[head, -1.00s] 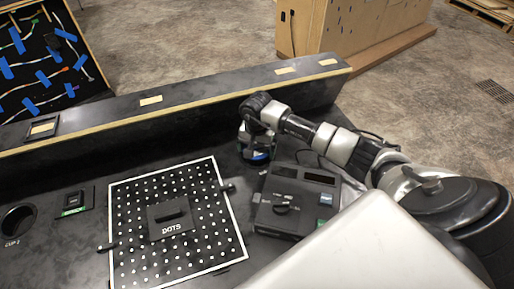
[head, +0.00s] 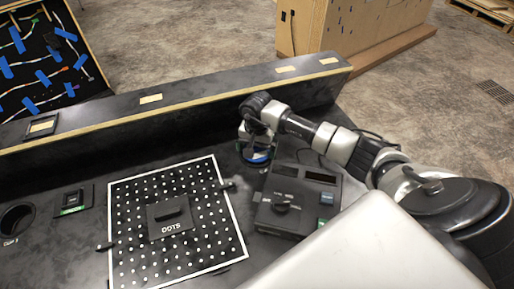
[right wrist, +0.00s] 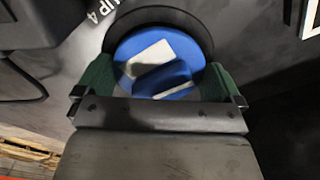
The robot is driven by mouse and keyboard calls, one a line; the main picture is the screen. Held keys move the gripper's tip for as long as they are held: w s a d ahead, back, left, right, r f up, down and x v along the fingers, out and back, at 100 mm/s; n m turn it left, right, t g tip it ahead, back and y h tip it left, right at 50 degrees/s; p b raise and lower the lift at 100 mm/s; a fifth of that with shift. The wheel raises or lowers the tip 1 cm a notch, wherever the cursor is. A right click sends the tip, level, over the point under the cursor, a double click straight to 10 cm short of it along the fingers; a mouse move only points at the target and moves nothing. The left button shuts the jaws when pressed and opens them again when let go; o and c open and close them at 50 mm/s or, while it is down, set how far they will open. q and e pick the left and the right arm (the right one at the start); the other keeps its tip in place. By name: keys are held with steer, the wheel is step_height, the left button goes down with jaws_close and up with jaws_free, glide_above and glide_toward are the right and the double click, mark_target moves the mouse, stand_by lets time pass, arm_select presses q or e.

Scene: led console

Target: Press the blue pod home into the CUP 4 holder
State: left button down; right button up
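The blue pod (right wrist: 160,50) shows in the right wrist view as a round blue disc with a raised blue grip bar and a pale patch. It lies within the dark round rim of the CUP 4 holder (right wrist: 203,25), whose label is partly cut off. I cannot tell how deep it sits. My right gripper (right wrist: 158,82) has its green fingers on either side of the pod, with no clear gap. In the head view, a blue edge of the pod (head: 258,156) shows below my right gripper (head: 256,150). My left gripper is not in view.
A dotted panel (head: 130,258) lies to the left, with a round empty cup holder (head: 17,220) farther left. A raised ledge (head: 205,108) runs behind.

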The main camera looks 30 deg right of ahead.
steer(key=shift+s+f, duration=0.2)
steer(key=shift+f, duration=0.05)
step_height(320, 180, up, 11)
steer(key=shift+w+r+b, duration=0.15)
steer(key=shift+b, duration=0.25)
stand_by(0.5)
